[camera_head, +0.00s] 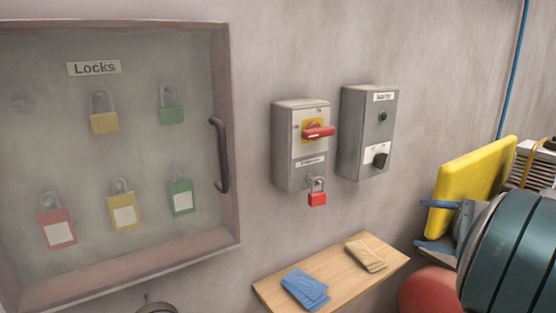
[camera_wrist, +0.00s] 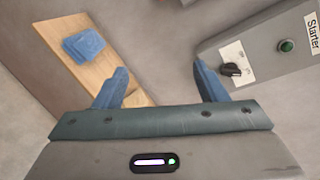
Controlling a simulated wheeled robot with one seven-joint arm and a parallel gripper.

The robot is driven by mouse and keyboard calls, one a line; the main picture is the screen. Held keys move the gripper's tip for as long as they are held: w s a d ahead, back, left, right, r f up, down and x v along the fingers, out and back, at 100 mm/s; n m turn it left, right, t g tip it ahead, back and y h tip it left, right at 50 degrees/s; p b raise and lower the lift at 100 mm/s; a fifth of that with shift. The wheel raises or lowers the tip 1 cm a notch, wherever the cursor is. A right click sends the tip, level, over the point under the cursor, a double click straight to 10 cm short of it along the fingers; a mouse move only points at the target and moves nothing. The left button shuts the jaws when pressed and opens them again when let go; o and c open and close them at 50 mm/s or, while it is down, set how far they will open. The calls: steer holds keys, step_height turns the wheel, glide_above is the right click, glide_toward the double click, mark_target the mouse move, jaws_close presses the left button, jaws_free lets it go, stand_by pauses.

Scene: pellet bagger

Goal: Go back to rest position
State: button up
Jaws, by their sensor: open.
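My gripper (camera_head: 424,226) is at the right of the head view, its two blue fingers apart with nothing between them. In the wrist view my gripper (camera_wrist: 160,78) is also open and empty. A grey isolator box (camera_head: 300,148) with a red handle on a yellow plate is on the wall, left of the gripper. A red padlock (camera_head: 317,199) hangs at its lower edge, its shackle looking closed. The grey starter box (camera_head: 367,135) beside it has a green button and black knob. It also shows in the wrist view (camera_wrist: 262,52), beyond the right finger.
A wooden shelf (camera_head: 340,284) holds blue cloth-like pieces (camera_head: 305,288) and a tan one (camera_head: 366,256). A shut glass-fronted lock cabinet (camera_head: 232,215) with several padlocks is at left. A yellow block (camera_head: 470,185) stands behind the gripper. Wall space between cabinet and isolator is clear.

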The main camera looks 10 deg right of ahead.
steer(key=s+a+f+n+g, duration=0.1)
steer(key=a+f+n+g, duration=0.25)
steer(key=a, duration=0.55)
steer(key=s+a+f+n+g, duration=0.1)
steer(key=a+f+n+g, duration=0.3)
steer(key=a, duration=0.5)
steer(key=s+a+f+n+g+h, duration=0.2)
steer(key=s+a+f+n+h, duration=0.5)
steer(key=s+n+h, duration=0.1)
steer(key=shift+a+f+n+h, duration=0.25)
steer(key=shift+f+n+h, duration=0.1)
steer(key=shift+n, duration=0.5)
steer(key=shift+s+g, duration=0.1)
steer(key=shift+g, duration=0.15)
